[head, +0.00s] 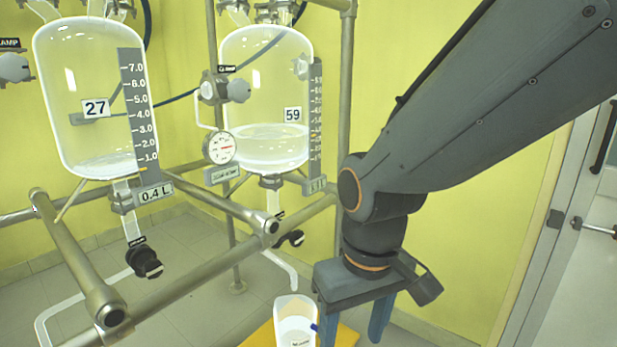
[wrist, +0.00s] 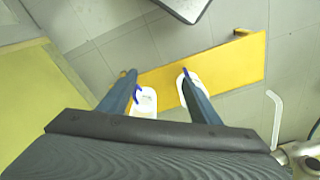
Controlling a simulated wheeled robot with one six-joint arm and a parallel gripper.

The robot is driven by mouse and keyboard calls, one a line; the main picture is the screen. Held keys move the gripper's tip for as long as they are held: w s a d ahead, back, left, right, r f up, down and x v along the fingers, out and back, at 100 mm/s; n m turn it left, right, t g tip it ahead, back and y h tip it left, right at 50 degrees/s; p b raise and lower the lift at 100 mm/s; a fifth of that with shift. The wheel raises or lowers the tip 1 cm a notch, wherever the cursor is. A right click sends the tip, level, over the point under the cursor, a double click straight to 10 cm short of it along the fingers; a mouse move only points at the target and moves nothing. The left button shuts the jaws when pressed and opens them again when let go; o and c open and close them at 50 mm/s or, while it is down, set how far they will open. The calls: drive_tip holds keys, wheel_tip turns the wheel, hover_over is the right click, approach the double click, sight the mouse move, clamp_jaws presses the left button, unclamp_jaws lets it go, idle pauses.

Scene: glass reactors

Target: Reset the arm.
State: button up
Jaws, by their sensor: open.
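My arm reaches in from the upper right of the head view, and my gripper (head: 352,334) points down at the bottom of that view. Its two fingers are apart, with nothing seen between them. In the wrist view my gripper (wrist: 160,80) is open above a yellow board (wrist: 235,62). Two white vessels with blue parts, a left one (wrist: 145,103) and a right one (wrist: 192,75), show on the board, each partly hidden by a finger. One white vessel (head: 294,312) shows in the head view, just left of my gripper; I cannot tell whether they touch.
Glass reactors labelled 27 (head: 85,135) and 59 (head: 262,100) hang in a metal pipe frame (head: 225,265) at the left. A pressure gauge (head: 220,147) sits between them. A bent outlet tube (head: 285,268) ends above the vessel. A yellow wall (head: 470,240) stands behind my arm.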

drive_tip(key=s+d+r+m+p, duration=0.2)
drive_tip(key=d+r+p, duration=0.4)
drive_tip(key=p, duration=0.5)
drive_tip(key=s+d+r+m+p, duration=0.2)
drive_tip(key=d+r+p, duration=0.4)
drive_tip(key=r+p, duration=0.4)
drive_tip(key=shift+d+g+h+p, duration=0.3)
drive_tip(key=shift+d+g+p, duration=0.1)
drive_tip(key=shift+p, duration=0.45)
drive_tip(key=shift+r, duration=0.1)
